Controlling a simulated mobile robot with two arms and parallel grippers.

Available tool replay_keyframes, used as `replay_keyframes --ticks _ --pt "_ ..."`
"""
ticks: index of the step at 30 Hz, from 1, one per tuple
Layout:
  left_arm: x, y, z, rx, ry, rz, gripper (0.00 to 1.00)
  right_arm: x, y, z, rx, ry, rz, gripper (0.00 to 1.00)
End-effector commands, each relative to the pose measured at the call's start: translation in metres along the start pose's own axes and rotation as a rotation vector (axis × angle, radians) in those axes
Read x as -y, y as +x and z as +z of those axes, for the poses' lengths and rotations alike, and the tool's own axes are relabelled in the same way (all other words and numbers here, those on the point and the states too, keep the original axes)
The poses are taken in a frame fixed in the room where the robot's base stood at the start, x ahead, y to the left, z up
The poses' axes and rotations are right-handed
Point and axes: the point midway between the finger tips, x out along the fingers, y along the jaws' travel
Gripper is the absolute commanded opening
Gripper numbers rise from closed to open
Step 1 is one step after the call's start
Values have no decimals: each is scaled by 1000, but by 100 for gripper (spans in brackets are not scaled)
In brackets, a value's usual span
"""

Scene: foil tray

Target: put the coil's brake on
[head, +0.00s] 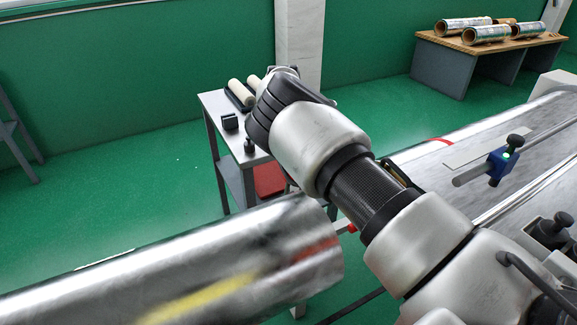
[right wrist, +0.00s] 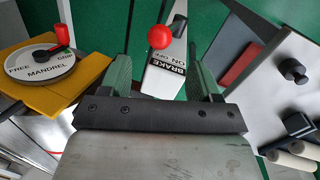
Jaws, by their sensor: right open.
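The brake lever's red ball knob (right wrist: 160,37) shows in the right wrist view, above a pale plate (right wrist: 166,68) marked BRAKE, ON and OFF. My right gripper (right wrist: 160,80) is open, with its green fingers apart on either side of the plate. The knob appears between and beyond the fingertips; I see no contact. The lever's exact setting cannot be read. In the head view the shiny foil coil (head: 190,265) lies at the lower left, and my right arm reaches past its end. My right fingers are hidden there. My left gripper is not in view.
A yellow panel (right wrist: 75,85) with a disc (right wrist: 38,60) marked FREE, MANDREL and GRIP is left of the gripper. A small side table (head: 212,105) with rollers stands behind my arm. A foil-covered machine bed (head: 475,140) is at right; a bench (head: 440,62) with rolls stands behind.

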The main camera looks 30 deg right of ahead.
Motion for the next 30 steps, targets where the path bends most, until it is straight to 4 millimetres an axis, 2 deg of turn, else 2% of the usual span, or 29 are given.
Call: replay_keyframes --ticks 6,14,17,20,26,30 --pt "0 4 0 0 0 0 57 0 -20 0 -1 0 -1 62" --pt "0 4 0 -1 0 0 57 0 -21 0 0 1 1 62" --pt "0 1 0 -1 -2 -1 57 0 -25 0 0 1 0 49" --pt "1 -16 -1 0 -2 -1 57 -3 -42 1 0 1 -1 33" --pt "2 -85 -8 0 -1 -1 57 -15 -110 6 0 1 -1 3" --pt "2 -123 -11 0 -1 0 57 -22 -145 8 -2 3 1 0"
